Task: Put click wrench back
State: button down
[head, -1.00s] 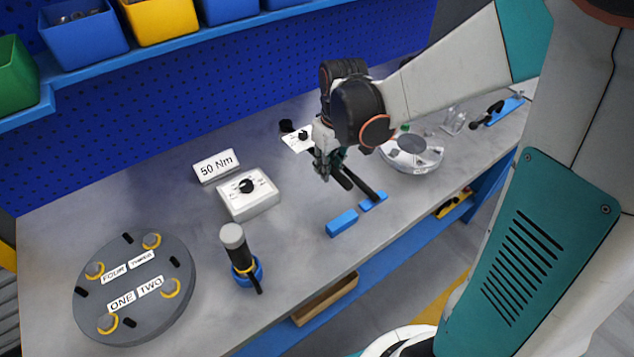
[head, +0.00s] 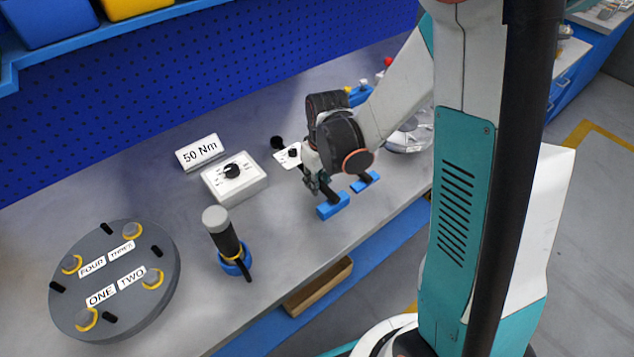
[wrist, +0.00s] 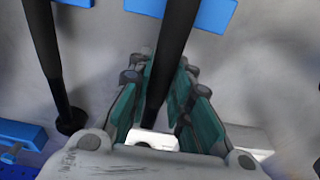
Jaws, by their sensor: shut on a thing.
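My gripper (head: 316,186) is shut on the click wrench, a long black bar (wrist: 172,45) that runs between the teal fingers (wrist: 160,100) in the wrist view. The wrench lies over a blue block (head: 333,206) near the bench's front edge. The block also shows on both sides of the bar in the wrist view (wrist: 215,12). I cannot tell whether the wrench touches it. My gripper and wrist hide most of the wrench in the head view.
A second black bar with a round end (wrist: 50,62) lies beside, at a second blue block (head: 365,182). A white dial box (head: 235,180), a 50 Nm sign (head: 199,152), an upright tool in a blue ring (head: 222,232) and a grey round flange (head: 150,310) stand left.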

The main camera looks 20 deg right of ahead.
jog(key=shift+r, duration=0.1)
jog(key=c, duration=1.9)
grip_release()
jog(key=shift+f, duration=0.2)
jog(key=o, duration=0.4)
jog(key=shift+r, duration=0.1)
jog(key=shift+o, duration=0.2)
